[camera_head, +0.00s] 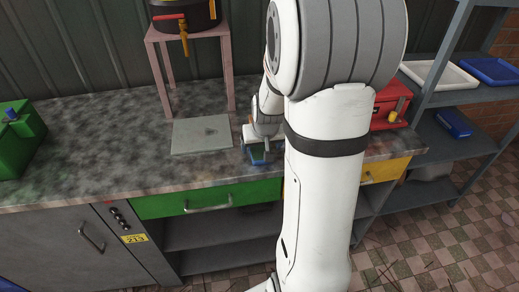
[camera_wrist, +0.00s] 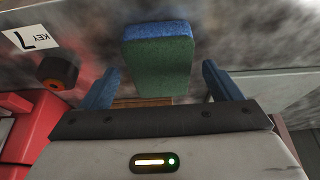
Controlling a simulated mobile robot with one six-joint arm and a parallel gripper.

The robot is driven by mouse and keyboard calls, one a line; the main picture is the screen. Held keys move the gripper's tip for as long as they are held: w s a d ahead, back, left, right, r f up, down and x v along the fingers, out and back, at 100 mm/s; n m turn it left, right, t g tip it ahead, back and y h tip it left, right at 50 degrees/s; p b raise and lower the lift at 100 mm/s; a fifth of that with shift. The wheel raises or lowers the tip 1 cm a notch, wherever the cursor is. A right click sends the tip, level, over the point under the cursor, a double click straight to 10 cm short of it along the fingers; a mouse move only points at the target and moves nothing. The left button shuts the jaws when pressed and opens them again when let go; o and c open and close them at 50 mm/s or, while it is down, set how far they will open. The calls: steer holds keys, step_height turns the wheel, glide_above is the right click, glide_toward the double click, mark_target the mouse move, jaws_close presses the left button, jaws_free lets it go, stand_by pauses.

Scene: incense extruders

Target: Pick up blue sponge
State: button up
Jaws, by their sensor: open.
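The blue sponge (camera_wrist: 158,30) shows in the wrist view as a block with a blue top edge and a greenish face, at the top middle. In the head view the sponge (camera_head: 257,157) is a small dark blue and green patch near the counter's front edge, under my gripper. My gripper (camera_wrist: 165,85) has its two blue fingers spread, one on each side of the sponge's near end. The fingers look apart from the sponge, and nothing is held. In the head view my arm hides part of the counter.
A grey plate (camera_head: 202,135) lies left of my gripper, beneath a pink stand (camera_head: 160,75) holding a dark pot (camera_head: 185,14). A green box (camera_head: 20,140) is at far left. A red box (camera_head: 392,108) stands right of my arm. A "KEY" label (camera_wrist: 30,38) lies near a dark round object (camera_wrist: 57,72).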

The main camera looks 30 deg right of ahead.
mark_target(262, 149)
steer(key=shift+w+f, duration=0.25)
steer(key=shift+f, duration=0.35)
steer(key=shift+c, duration=0.5)
steer(key=c, duration=1)
step_height(262, 149, up, 10)
steer(key=shift+r, duration=0.1)
steer(key=shift+c, duration=0.2)
steer(key=o, duration=0.4)
steer(key=shift+c, duration=1.2)
steer(key=shift+s, duration=0.15)
